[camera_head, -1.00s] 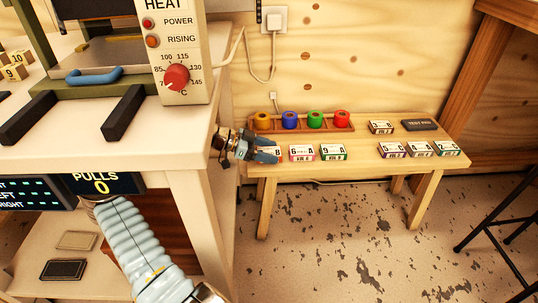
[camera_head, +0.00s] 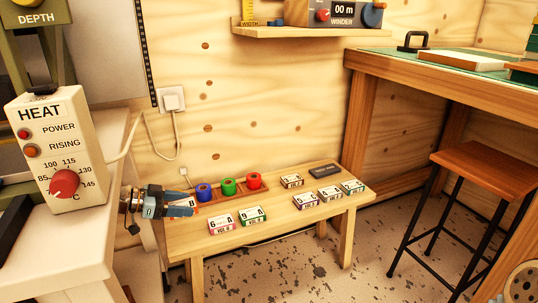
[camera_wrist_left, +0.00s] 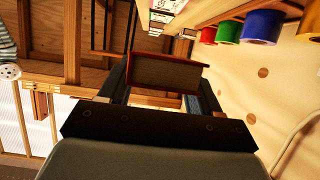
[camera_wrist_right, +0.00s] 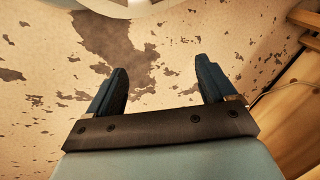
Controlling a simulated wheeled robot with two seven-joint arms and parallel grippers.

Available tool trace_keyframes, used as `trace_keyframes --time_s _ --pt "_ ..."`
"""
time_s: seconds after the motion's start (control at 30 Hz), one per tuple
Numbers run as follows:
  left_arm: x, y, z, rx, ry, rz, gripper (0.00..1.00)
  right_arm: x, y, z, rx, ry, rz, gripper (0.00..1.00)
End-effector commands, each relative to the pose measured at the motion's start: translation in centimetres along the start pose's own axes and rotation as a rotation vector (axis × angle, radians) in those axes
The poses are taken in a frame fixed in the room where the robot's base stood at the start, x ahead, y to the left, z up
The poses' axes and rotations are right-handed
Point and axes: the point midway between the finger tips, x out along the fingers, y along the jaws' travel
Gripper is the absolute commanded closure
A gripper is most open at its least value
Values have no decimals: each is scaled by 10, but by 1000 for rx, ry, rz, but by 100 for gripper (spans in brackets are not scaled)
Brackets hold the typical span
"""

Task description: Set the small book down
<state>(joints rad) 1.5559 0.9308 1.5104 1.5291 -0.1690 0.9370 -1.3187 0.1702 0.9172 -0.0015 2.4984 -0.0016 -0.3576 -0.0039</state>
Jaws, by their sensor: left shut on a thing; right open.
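The small book (camera_wrist_left: 165,73), with a red cover and tan page edges, is between the fingers of my left gripper (camera_wrist_left: 158,88) in the left wrist view. In the head view my left gripper (camera_head: 188,204) is shut on it at the left end of the low wooden bench (camera_head: 183,243). The fingers hide most of the book there, and I cannot tell whether it touches the bench. My right gripper (camera_wrist_right: 162,82) is open and empty above the speckled floor in the right wrist view.
Blue (camera_head: 204,193), green (camera_head: 228,187) and red (camera_head: 254,181) rolls stand in a rack behind the gripper. The heat machine (camera_head: 60,150) stands left.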

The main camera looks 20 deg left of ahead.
Motion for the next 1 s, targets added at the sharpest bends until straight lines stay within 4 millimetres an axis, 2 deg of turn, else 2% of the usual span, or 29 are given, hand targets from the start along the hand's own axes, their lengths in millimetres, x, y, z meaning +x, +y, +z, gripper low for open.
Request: trace_keyframes --time_s 0.13,0.27,0.4,0.5,0.6,0.7,0.8,1.0 --pt "13 6 2 -1 -7 7 68 -5 -2 0 -1 -1 -1 16" --pt "53 30 11 1 -24 23 68 -17 -8 1 -3 -3 -3 16" --pt "107 78 25 12 -35 47 68 -32 -17 3 -8 -8 -7 16" --pt "138 119 31 23 -30 65 68 -42 -23 4 -11 -11 -10 16" --pt "158 154 34 31 -18 80 68 -47 -27 5 -13 -14 -12 16" --pt "168 178 35 35 -7 88 68 -50 -29 6 -15 -16 -14 16" --pt "173 189 36 37 -1 91 68 -51 -30 6 -16 -16 -14 16" --pt "174 191 38 38 0 89 68 -50 -29 6 -16 -16 -15 16"
